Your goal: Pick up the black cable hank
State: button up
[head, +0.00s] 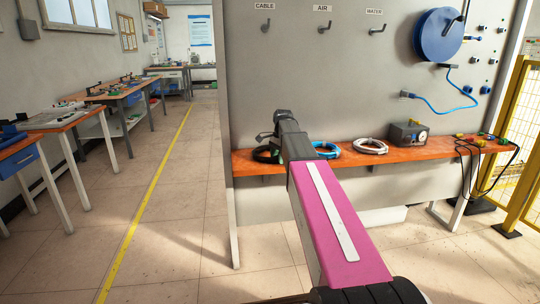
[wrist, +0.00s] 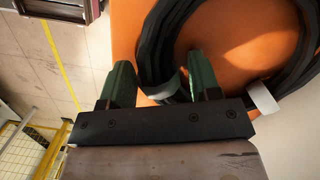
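The black cable hank (head: 263,155) lies at the left end of the orange bench in the head view, partly hidden by my arm. In the wrist view the coiled hank (wrist: 154,48) fills the upper right, bound with white ties. My gripper (wrist: 160,78) has two green fingers standing apart. One side of the coil, with a white tie (wrist: 163,88), lies between them. I cannot tell whether the fingers touch the cable.
On the orange bench (head: 445,150), a blue hank (head: 328,151), a white hank (head: 370,147) and a grey box with a gauge (head: 408,133) stand to the right. Hooks under CABLE (head: 264,26), AIR (head: 324,27) and WATER (head: 377,29) labels are on the panel above.

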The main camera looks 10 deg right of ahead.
jog(key=c, duration=0.9)
jog(key=shift+r, duration=0.1)
